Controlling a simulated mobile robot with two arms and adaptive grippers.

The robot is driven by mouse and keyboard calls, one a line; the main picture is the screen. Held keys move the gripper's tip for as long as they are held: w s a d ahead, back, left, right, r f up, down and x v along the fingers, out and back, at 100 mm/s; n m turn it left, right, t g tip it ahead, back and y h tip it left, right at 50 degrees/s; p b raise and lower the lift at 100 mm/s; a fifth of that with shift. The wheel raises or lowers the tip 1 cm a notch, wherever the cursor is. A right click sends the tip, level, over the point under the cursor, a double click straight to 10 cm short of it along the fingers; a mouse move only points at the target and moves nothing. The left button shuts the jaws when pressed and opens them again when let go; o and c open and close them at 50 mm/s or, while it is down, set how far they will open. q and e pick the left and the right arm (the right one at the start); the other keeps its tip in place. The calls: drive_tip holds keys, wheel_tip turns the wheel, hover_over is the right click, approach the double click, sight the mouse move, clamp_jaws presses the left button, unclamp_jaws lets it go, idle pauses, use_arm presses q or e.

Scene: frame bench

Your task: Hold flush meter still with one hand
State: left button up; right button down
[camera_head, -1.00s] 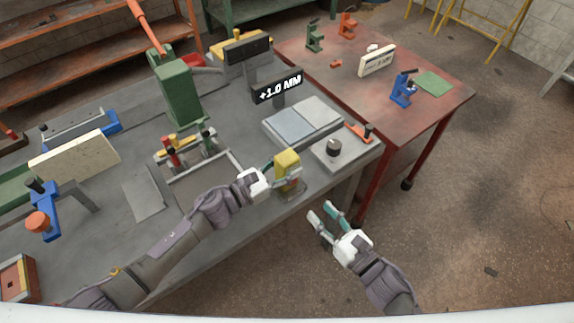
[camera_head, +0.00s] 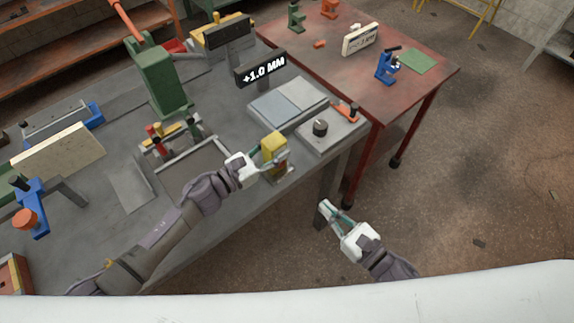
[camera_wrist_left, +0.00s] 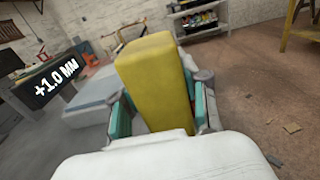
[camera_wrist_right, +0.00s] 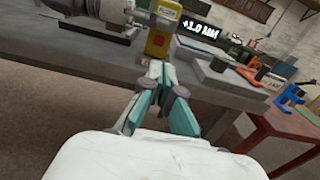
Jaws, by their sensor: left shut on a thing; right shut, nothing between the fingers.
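A yellow block-shaped device (camera_head: 273,141), apparently the flush meter, stands upright on a small base near the front edge of the grey bench. My left gripper (camera_head: 270,158) is shut on it, one finger on each side. In the left wrist view the yellow block (camera_wrist_left: 155,80) fills the space between the fingers. A black display (camera_head: 261,70) reading "+1.0 MM" stands behind a two-tone grey plate (camera_head: 289,104). My right gripper (camera_head: 325,207) is shut and empty, off the bench's front edge. The right wrist view shows its closed fingertips (camera_wrist_right: 158,70) below the yellow device (camera_wrist_right: 157,43).
A grey plate with a black knob (camera_head: 320,128) and an orange clamp (camera_head: 346,112) sit right of the yellow device. A metal frame fixture (camera_head: 190,170) lies to its left. A red table (camera_head: 420,90) with a blue tool (camera_head: 386,66) adjoins the bench.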

sight(283, 164)
use_arm(q)
drive_tip(key=shift+w, duration=0.1)
use_arm(e)
drive_tip(key=shift+w, duration=0.1)
drive_tip(key=x, duration=1.4)
drive_tip(key=shift+f, duration=0.1)
drive_tip(key=shift+a, duration=0.1)
drive_tip(key=shift+w+a, duration=0.4)
drive_tip(key=shift+w, duration=0.25)
use_arm(q)
drive_tip(key=shift+o, duration=0.2)
drive_tip(key=shift+s+d, duration=0.15)
drive_tip(key=shift+s, duration=0.1)
use_arm(e)
drive_tip(key=shift+w+a, duration=0.2)
use_arm(q)
drive_tip(key=shift+s+d, duration=0.1)
use_arm(e)
drive_tip(key=shift+s+d, duration=0.15)
drive_tip(key=shift+s, duration=0.05)
use_arm(q)
drive_tip(key=shift+w+a+f, duration=0.1)
drive_tip(key=shift+w+a, duration=0.15)
drive_tip(key=shift+a, duration=0.05)
use_arm(e)
drive_tip(key=v, duration=1.4)
